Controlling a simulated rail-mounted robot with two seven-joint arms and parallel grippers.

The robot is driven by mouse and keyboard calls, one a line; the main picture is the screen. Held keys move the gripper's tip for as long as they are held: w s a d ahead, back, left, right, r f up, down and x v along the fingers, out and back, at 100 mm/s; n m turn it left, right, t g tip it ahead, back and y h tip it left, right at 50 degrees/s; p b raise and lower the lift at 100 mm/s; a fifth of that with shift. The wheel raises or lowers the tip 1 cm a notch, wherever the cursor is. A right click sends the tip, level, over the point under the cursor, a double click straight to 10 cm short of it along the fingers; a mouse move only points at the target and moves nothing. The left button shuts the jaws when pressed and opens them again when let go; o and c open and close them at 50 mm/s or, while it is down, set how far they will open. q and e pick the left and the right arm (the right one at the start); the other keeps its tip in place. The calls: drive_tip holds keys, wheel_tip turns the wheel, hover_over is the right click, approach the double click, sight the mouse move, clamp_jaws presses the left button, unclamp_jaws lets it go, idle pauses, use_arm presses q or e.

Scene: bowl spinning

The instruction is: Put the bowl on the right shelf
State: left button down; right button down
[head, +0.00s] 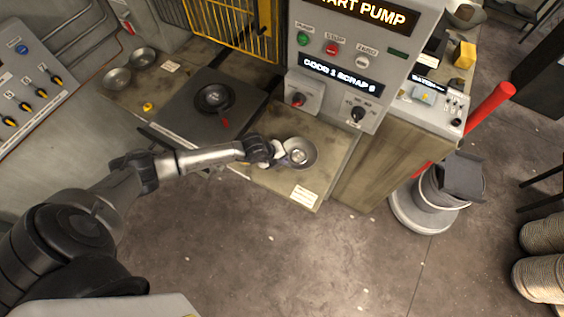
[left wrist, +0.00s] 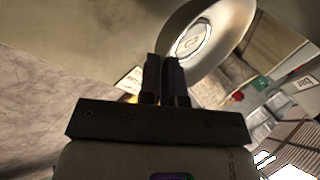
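A shallow metal bowl (head: 299,153) is at the right shelf (head: 322,168), above or on its surface; I cannot tell whether it touches. My left gripper (head: 279,151) is at the bowl's left rim. In the left wrist view, the two dark fingers (left wrist: 165,75) are close together with the rim of the bowl (left wrist: 208,40) between their tips, so the gripper looks shut on it. The bowl's round centre faces that camera. My right gripper is in neither view.
Two more metal bowls (head: 130,68) stand on the left shelf. A dark round spindle plate (head: 214,98) with a red handle sits on the middle grey plate. A control box (head: 345,70) rises behind the right shelf. A paper label (head: 304,195) lies at its front edge.

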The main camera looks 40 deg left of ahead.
use_arm(q)
drive_tip(key=shift+w+a+f, duration=0.2)
drive_tip(key=shift+w, duration=0.1)
drive_tip(key=shift+f, duration=2.05)
drive_tip(key=c, duration=1.3)
unclamp_jaws()
